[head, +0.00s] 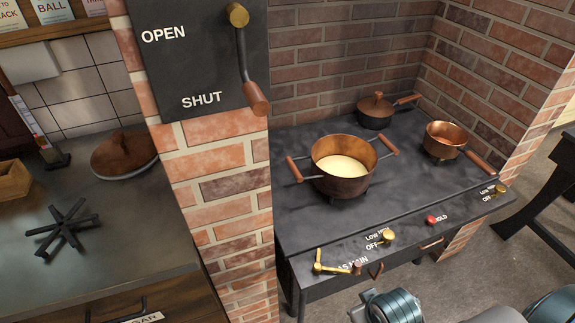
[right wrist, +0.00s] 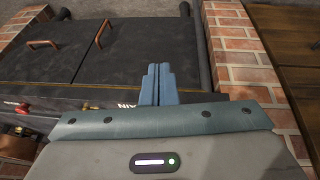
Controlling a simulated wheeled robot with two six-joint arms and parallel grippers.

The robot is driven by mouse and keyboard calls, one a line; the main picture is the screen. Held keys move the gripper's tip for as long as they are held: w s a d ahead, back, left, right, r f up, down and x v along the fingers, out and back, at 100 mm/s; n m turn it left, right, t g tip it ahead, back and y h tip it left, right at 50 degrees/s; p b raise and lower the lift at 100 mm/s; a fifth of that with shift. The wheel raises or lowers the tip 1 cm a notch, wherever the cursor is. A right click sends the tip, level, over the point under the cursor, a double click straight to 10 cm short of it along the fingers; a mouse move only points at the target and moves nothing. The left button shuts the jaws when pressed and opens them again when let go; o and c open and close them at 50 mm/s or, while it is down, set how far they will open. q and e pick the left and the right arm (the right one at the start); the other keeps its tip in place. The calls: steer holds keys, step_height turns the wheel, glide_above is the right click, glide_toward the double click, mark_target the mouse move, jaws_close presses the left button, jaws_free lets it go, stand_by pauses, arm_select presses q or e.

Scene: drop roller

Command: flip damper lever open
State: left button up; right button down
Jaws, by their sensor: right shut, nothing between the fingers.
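The damper lever (head: 243,52) is a dark bent arm on a black plate (head: 185,55) fixed to a brick pillar. Its brass pivot (head: 238,15) is at the top and its copper-brown handle (head: 257,99) hangs down, to the right of the word SHUT. The word OPEN is higher on the plate, left of the pivot. My right gripper (right wrist: 157,85) is shut and empty in the right wrist view, its blue-grey fingers together over a dark surface, with no lever in that view. In the head view only grey and teal parts of my body show at the bottom. My left gripper is not in view.
A black stove (head: 300,215) right of the pillar holds a large copper pot (head: 341,180), a lidded pot (head: 375,111) and a small copper pan (head: 446,142). Brass knobs line its front. A counter (head: 110,235) with a black trivet (head: 66,228) lies left.

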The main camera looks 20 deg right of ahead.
steer(key=w+d+r+t, duration=0.1)
steer(key=w+r, duration=0.1)
steer(key=w, duration=0.1)
steer(key=w+d+r+t, duration=0.1)
steer(key=w+r+t, duration=0.1)
steer(key=w, duration=0.1)
steer(key=w+d+r+t, duration=0.1)
steer(key=w+r, duration=0.1)
steer(key=w, duration=0.1)
steer(key=shift+w+r+t+h, duration=0.3)
steer(key=shift+r+t+h, duration=0.05)
steer(key=shift+t+h, duration=0.05)
steer(key=w+r+n+t+y, duration=0.35)
steer(key=w+r+t, duration=0.35)
steer(key=r, duration=0.6)
steer(key=w+r+n+t+y, duration=0.4)
steer(key=w+r, duration=0.4)
steer(key=r, duration=0.5)
steer(key=s+a+r+n+g+y, duration=0.2)
steer(key=r+n+g+y, duration=0.3)
steer(key=r+n+y, duration=0.3)
steer(key=s+a+r+n+g+y, duration=0.2)
steer(key=r+n+g+y, duration=0.25)
steer(key=n+y, duration=0.5)
steer(key=s+r+n+g+h, duration=0.2)
steer(key=s+n+g, duration=0.4)
steer(key=n+g, duration=0.4)
steer(key=shift+s+r+g+h, duration=0.15)
steer(key=shift+r+g+h, duration=0.2)
steer(key=shift+g+h, duration=0.2)
